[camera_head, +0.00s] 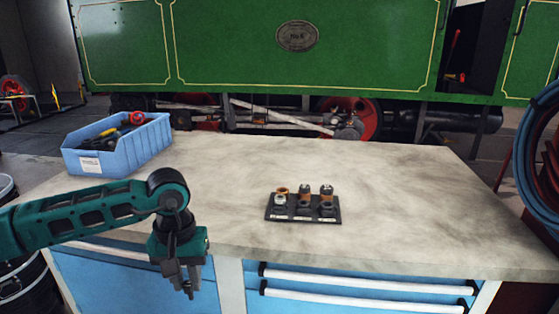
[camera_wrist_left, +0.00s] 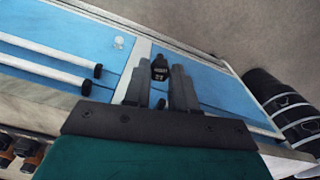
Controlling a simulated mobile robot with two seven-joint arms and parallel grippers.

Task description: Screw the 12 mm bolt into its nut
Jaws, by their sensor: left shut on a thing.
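A black stand (camera_head: 303,217) with three stations is on the workbench. Its left station holds a silver nut with an orange-brown ring (camera_head: 281,197) and no dark head on top. The middle (camera_head: 304,196) and right (camera_head: 327,195) stations each hold a brown piece topped by a dark head. Labels on the stand are too small to read. My left gripper (camera_head: 188,286) is in front of the bench, below its top and left of the stand. It is shut on a small dark bolt (camera_wrist_left: 159,69) with pale marks, showing between the fingertips in the left wrist view. The right gripper is out of view.
A blue bin (camera_head: 118,152) with tools stands at the bench's back left. The bench top (camera_head: 400,185) is clear right of the stand. Blue drawers with white handles (camera_head: 365,286) are below its front edge. A dark drum (camera_head: 25,250) stands at left.

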